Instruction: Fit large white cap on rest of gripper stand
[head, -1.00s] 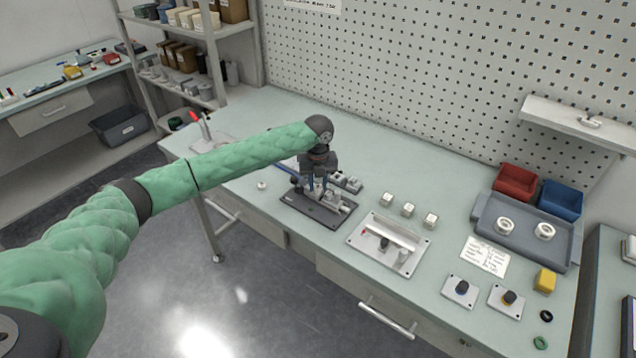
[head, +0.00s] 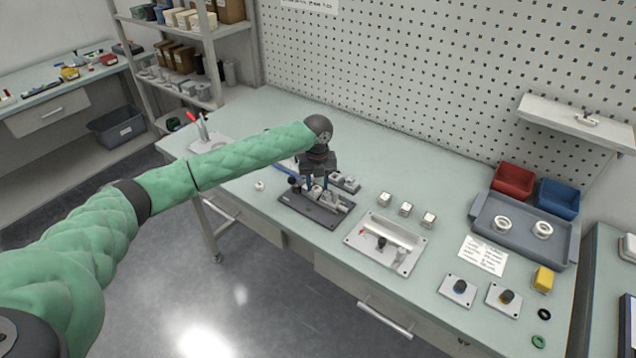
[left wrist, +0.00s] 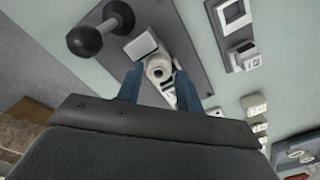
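My left gripper (head: 317,187) points down over a dark plate (head: 322,214) that carries several white and grey parts and a black knob (head: 294,180). In the left wrist view its two blue fingers (left wrist: 158,80) are apart, on either side of a round white part (left wrist: 158,68) with a hole in its middle. Narrow gaps seem to show beside this part; contact is hard to tell. A white block (left wrist: 141,45) lies beside it. A small white round piece (head: 259,186) lies on the table left of the plate. My right gripper is not in view.
A light fixture plate (head: 386,243) lies right of the dark plate, with several white blocks (head: 406,209) behind it. A grey tray (head: 482,205) with two white rings stands at the right. Red and blue bins (head: 513,180) stand behind it. The table's back middle is clear.

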